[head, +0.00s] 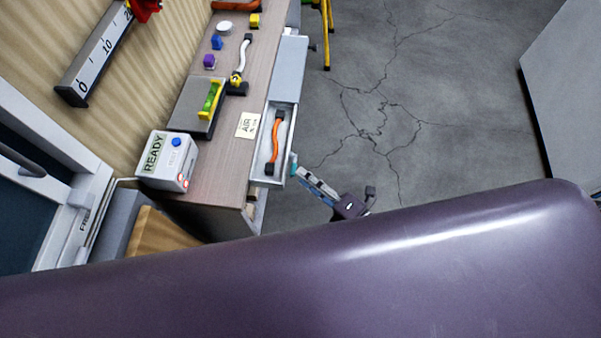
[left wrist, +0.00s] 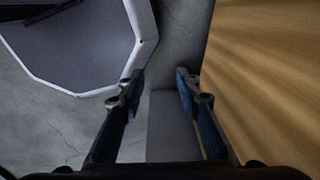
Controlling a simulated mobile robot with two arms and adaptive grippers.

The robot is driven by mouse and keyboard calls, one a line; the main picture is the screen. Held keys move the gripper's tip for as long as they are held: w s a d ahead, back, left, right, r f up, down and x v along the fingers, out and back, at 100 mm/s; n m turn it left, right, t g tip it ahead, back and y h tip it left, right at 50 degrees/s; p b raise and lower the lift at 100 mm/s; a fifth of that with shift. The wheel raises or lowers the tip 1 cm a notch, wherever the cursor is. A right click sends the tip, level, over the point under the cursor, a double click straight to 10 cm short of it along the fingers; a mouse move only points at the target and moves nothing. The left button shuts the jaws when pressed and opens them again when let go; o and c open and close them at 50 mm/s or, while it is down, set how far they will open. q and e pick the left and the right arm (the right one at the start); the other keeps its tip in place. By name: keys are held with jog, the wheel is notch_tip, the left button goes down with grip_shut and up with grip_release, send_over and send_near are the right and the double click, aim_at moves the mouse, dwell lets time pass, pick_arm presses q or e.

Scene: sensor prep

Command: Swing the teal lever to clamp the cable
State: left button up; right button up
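A small teal piece (head: 293,162) shows at the right edge of the open grey drawer, next to the fingertips of my right gripper (head: 303,175). I cannot tell whether it is the lever or whether the fingers touch it. The right fingers are too small to show as open or shut. An orange cable (head: 277,140) with black ends lies in the drawer. A white cable (head: 243,58) with black ends lies on the counter, by a small yellow and black part (head: 237,80). My left gripper (left wrist: 159,78) is open and empty in the left wrist view.
The counter (head: 225,150) holds a white READY box (head: 168,160), a grey block with a yellow-green level (head: 209,100), small cubes and a paper note (head: 247,125). Cracked floor (head: 430,80) is clear to the right. A wood panel (left wrist: 270,80) is right of my left gripper.

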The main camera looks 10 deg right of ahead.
jog(key=v, duration=0.9)
